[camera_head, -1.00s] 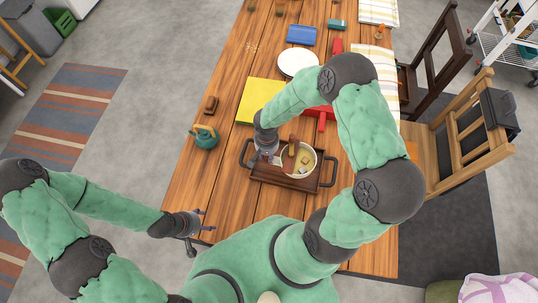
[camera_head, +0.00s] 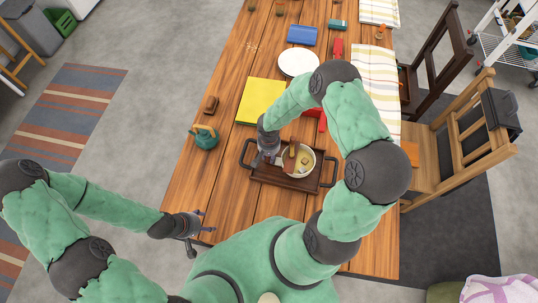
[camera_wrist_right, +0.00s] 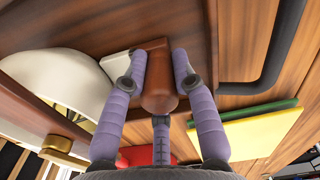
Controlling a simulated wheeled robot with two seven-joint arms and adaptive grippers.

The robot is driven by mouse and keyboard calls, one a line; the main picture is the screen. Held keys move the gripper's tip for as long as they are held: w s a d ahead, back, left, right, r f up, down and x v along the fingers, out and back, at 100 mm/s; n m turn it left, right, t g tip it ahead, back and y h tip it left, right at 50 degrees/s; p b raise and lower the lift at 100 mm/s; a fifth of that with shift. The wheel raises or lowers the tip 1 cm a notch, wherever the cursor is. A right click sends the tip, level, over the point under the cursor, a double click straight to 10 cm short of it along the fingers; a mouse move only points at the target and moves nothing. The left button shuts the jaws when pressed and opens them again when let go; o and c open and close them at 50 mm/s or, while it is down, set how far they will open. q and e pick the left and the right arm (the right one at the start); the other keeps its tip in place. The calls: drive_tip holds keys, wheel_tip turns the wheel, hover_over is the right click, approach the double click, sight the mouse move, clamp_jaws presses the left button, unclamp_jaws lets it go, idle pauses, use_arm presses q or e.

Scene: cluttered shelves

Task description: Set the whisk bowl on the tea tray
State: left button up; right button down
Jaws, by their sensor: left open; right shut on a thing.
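The whisk bowl (camera_head: 307,164) is a cream bowl with brown things inside. In the head view it is over the dark wooden tea tray (camera_head: 272,176), between its two black handles. Whether it touches the tray floor is unclear. My right gripper (camera_head: 271,155) is at the bowl's left side. In the right wrist view its purple fingers (camera_wrist_right: 160,68) are shut on a brown wooden handle, with the bowl's cream side (camera_wrist_right: 60,82) just left of them. A pale piece seems to join handle and bowl. My left gripper (camera_head: 202,223) is open and empty near the table's left edge.
A teal teapot (camera_head: 205,138) and a small brown block (camera_head: 211,104) stand left of the tray. A yellow board (camera_head: 258,100), red items and a white plate (camera_head: 298,62) lie beyond it. Bare table lies in front. Chairs stand at right.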

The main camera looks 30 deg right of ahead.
use_arm(q)
drive_tip(key=shift+f, duration=0.15)
use_arm(e)
drive_tip(key=c, duration=1)
unclamp_jaws()
drive_tip(key=shift+f, duration=0.1)
use_arm(q)
drive_tip(key=shift+r, duration=0.2)
drive_tip(key=shift+r+p, duration=0.85)
drive_tip(key=shift+p, duration=0.1)
use_arm(e)
wheel_tip(320, 180, up, 11)
drive_tip(key=shift+r, duration=0.15)
drive_tip(key=shift+a+r, duration=0.15)
drive_tip(key=shift+r, duration=0.2)
drive_tip(key=s+a+f+n+y, duration=0.1)
drive_tip(key=s+a+f, duration=0.2)
drive_tip(key=s+a, duration=0.1)
drive_tip(key=s+a+f+n+y, duration=0.1)
drive_tip(key=s+a+f, duration=0.2)
drive_tip(key=s+a, duration=0.1)
drive_tip(key=s+a+f+n+y, duration=0.1)
drive_tip(key=s+a+f+y, duration=0.1)
drive_tip(key=s+a+f, duration=0.2)
drive_tip(key=shift+a, duration=1)
drive_tip(key=shift+s+f, duration=0.2)
drive_tip(key=shift+s, duration=0.15)
